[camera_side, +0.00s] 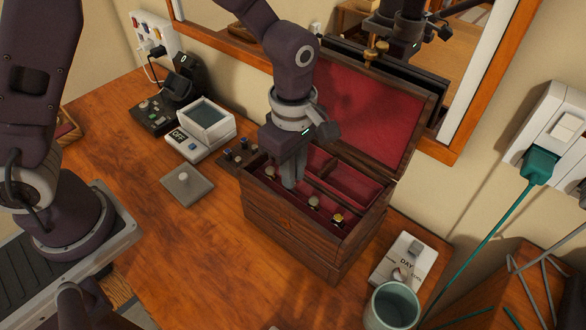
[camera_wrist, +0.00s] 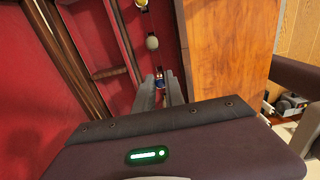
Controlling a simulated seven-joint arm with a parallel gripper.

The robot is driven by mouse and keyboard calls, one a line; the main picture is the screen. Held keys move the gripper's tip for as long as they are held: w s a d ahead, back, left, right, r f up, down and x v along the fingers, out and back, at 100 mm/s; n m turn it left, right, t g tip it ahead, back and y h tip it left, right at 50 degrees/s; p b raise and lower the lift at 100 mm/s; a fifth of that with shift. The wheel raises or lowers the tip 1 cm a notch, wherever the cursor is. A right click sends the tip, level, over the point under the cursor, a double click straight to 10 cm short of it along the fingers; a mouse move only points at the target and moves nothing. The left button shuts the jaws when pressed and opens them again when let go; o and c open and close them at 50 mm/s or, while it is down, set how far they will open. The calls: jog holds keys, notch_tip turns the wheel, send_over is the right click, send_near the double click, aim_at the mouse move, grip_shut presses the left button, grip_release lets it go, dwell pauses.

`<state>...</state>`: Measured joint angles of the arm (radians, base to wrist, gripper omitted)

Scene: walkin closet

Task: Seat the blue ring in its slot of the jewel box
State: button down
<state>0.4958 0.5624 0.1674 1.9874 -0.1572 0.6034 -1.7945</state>
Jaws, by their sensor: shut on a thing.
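The jewel box (camera_side: 312,246) is dark wood with its red-lined lid open. A row of slots runs along its front. My gripper (camera_side: 291,184) points down into this front row. In the wrist view its two fingers (camera_wrist: 159,88) are shut on a small blue ring (camera_wrist: 159,79) just at their tips. The ring is hidden by the fingers in the side view. It is low in or just over the red-lined row; I cannot tell if it touches the slot. A pale-topped ring (camera_side: 313,200) and a gold ring (camera_side: 338,218) sit to the right in the row.
A grey square plate (camera_side: 187,186), a white device with a screen (camera_side: 206,122) and a dark keypad unit (camera_side: 160,112) stand left of the box. A white DAY block (camera_side: 404,261) and a teal cup (camera_side: 391,307) are at the right. The raised lid (camera_side: 368,118) stands behind my gripper.

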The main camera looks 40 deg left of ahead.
jog(key=shift+f, duration=1.15)
dwell(1.3)
jog(key=c, duration=1.3)
grip_release()
notch_tip(320, 180, up, 7)
jog(key=shift+r, duration=0.1)
jog(key=s+a+r+m+t+h, duration=0.1)
jog(key=s+a+r+m+t, duration=0.1)
jog(key=s+a+r+m, duration=0.3)
jog(key=s+a+r+m+t, duration=0.1)
jog(key=s+a+r+m, duration=0.25)
jog(key=r, duration=0.45)
jog(key=s+a+m+t, duration=0.1)
jog(key=s+m, duration=0.2)
jog(key=s+a+m, duration=0.2)
jog(key=s+m, duration=0.1)
jog(key=s+a+r+m+t+y, duration=0.1)
jog(key=s+m, duration=0.2)
jog(key=shift+s+a+m+t, duration=0.2)
jog(key=shift+a+m+t, duration=0.05)
jog(key=shift+a+t, duration=0.05)
